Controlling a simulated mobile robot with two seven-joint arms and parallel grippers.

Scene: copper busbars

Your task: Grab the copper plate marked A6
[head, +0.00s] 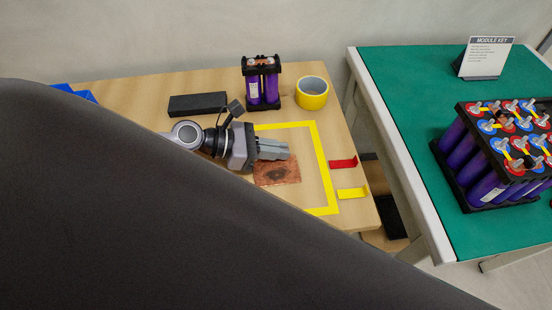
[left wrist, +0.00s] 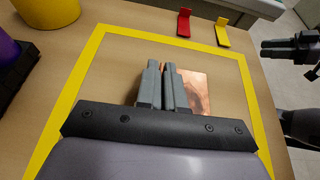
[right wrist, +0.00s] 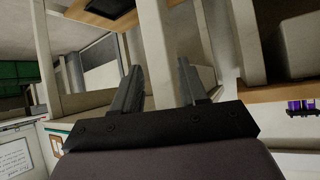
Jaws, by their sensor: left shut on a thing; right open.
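A copper plate (head: 277,172) with a dark patch lies inside the yellow square outline on the wooden table; no A6 mark is legible. My left gripper (head: 288,151) is over the plate's far edge, its fingers shut on it. In the left wrist view the plate (left wrist: 195,92) shows to the right of and behind the nearly closed fingers (left wrist: 168,68); the grip itself is partly hidden. My right gripper (right wrist: 157,80) is open and empty in the right wrist view, away from the plate. It is hidden in the head view.
Yellow tape (head: 326,165) frames the work area. Red (head: 344,162) and yellow (head: 352,193) brackets lie right of it. A green table (head: 420,120) with a battery module (head: 500,150) is at right.

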